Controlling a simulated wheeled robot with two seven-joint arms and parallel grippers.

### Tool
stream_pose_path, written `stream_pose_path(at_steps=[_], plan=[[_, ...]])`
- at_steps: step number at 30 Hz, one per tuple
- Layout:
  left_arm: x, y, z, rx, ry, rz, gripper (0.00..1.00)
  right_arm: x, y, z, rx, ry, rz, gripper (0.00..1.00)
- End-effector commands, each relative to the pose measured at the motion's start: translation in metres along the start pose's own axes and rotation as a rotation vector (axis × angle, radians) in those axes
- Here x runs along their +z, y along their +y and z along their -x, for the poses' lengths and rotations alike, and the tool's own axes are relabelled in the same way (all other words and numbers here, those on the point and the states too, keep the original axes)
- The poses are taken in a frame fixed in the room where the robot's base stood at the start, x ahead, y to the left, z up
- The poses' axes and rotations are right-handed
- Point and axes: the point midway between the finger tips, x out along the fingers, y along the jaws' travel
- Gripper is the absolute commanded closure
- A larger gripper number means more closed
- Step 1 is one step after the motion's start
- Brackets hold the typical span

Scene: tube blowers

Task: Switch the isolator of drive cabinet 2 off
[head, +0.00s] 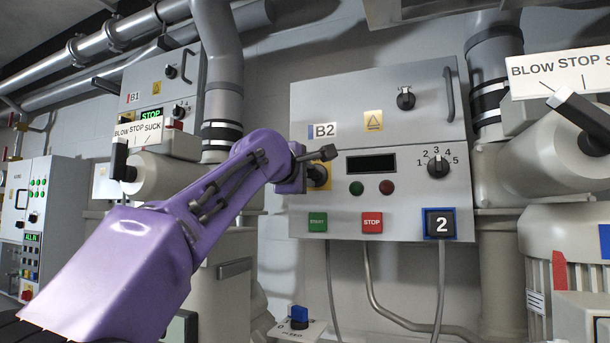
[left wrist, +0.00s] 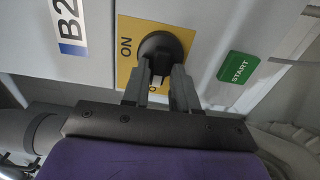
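Cabinet B2 (head: 400,100) carries its isolator on a yellow plate (head: 323,178) at the left of its lower panel. My left gripper (head: 318,158) reaches it from the left and hides most of it. In the left wrist view, the round black isolator knob (left wrist: 160,46) sits on the yellow plate (left wrist: 127,72), with ON lettering beside it. The two fingers of my left gripper (left wrist: 161,78) stand apart at the knob's near side. Whether they press on its handle is unclear. My right gripper is not in view.
The green START button (head: 317,222) and red STOP button (head: 372,222) sit below. A dark display (head: 371,165) and numbered selector (head: 438,166) are to the right. A blow-stop-suck lever (head: 582,115) juts in at the right. Cabinet B1 (head: 150,85) stands at the left.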

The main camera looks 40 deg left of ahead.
Motion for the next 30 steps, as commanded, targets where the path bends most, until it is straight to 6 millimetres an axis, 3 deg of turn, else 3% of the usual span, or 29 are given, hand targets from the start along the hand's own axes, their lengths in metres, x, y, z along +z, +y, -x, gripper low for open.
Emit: stream_pose_path(at_steps=[9,13,17,22,27,30], plan=[[0.000,0.000,0.001,0.002,0.000,-0.001,0.57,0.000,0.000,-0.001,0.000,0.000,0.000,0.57],[-0.001,-0.005,0.008,0.005,0.002,0.000,0.57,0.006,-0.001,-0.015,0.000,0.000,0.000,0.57],[0.000,-0.011,0.029,0.007,0.001,-0.005,0.57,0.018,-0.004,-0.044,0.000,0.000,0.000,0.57],[-0.001,-0.009,0.069,0.008,0.001,-0.003,0.57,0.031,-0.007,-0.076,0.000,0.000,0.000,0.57],[-0.001,-0.005,0.098,0.004,0.000,-0.002,0.57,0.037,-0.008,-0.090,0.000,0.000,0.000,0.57],[-0.001,-0.002,0.105,0.002,0.000,-0.001,0.57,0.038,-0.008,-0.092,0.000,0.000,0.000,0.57]])
